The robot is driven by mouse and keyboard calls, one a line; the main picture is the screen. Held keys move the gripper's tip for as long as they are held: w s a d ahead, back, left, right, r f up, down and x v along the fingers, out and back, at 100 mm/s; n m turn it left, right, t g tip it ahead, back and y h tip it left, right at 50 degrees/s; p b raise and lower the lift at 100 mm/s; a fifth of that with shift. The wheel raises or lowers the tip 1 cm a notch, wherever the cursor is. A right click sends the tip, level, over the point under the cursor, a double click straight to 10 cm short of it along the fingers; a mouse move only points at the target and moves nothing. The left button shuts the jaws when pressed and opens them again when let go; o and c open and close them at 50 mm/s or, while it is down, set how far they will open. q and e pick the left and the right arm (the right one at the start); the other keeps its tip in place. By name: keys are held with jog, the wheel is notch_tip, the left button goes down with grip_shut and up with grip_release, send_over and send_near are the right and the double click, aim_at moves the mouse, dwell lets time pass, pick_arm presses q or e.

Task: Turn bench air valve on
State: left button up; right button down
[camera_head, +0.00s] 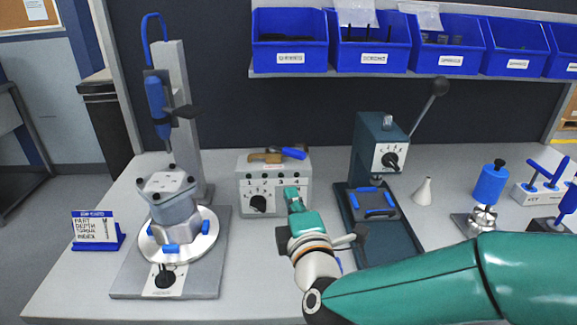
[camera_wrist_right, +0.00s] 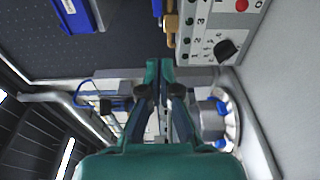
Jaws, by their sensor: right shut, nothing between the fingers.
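The bench air valve sits on top of a grey control box (camera_head: 273,187). It has a brass body (camera_head: 264,157) and a blue lever handle (camera_head: 293,153) that points to the right and lies nearly level. My right gripper (camera_head: 291,192) is shut and empty, in front of the right part of the box and below the lever. Whether it touches the box, I cannot tell. In the right wrist view the shut fingertips (camera_wrist_right: 160,63) are apart from the brass part (camera_wrist_right: 170,26) at the top. My left gripper is not in view.
A drill-like stand with a clamped housing (camera_head: 168,195) is on the left. Blue bins (camera_head: 290,40) hang above. Bare bench lies between stand and box.

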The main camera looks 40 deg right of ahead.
aim_at(288, 154)
jog(key=p+x, duration=0.1)
jog(key=x, duration=0.2)
jog(key=d+p+x, duration=0.1)
jog(key=p+x, duration=0.1)
jog(key=x, duration=0.2)
jog(key=p+x, duration=0.2)
jog(key=x, duration=0.2)
jog(key=shift+s+d+r, duration=0.15)
jog(key=shift+d, duration=0.3)
jog(key=shift+w+d, duration=0.25)
jog(key=shift+d, duration=0.3)
